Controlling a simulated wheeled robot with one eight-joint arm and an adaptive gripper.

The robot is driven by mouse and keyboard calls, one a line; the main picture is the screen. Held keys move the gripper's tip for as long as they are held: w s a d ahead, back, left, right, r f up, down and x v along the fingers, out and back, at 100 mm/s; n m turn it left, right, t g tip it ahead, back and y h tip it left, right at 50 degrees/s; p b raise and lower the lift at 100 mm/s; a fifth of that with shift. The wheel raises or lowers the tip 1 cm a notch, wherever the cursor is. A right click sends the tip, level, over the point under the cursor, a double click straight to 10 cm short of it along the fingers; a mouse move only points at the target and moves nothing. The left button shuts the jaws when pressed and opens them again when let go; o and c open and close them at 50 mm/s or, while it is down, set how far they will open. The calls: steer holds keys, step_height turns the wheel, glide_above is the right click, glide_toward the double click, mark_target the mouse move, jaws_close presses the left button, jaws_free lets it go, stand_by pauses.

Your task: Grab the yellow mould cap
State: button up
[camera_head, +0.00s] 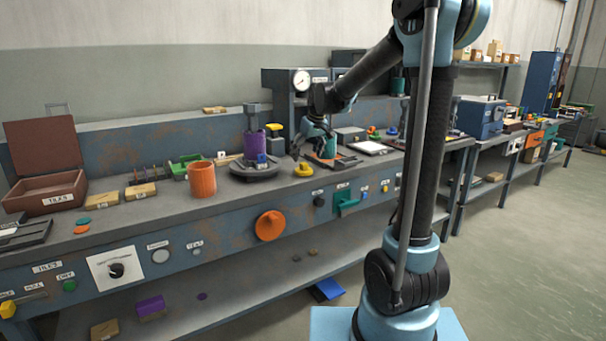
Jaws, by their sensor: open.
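A small round yellow piece (304,170), which looks like the yellow mould cap, lies on the workbench just in front of the press area. My gripper (305,152) is open and points down. In the picture it is just above the yellow piece. I cannot tell how large the gap between them is. Nothing shows between the fingers. A teal cylinder with an orange base (326,151) stands close to the right of my gripper, partly hidden by it.
A purple cylinder (254,146) on a dark round base stands left of my gripper. Another yellow-topped piece (274,128) stands behind. An orange cup (201,179) and an open brown box (48,186) are further left.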

mark_target(304, 163)
steer(key=shift+x, duration=3.15)
steer(key=shift+d, duration=0.15)
steer(key=c, duration=1.1)
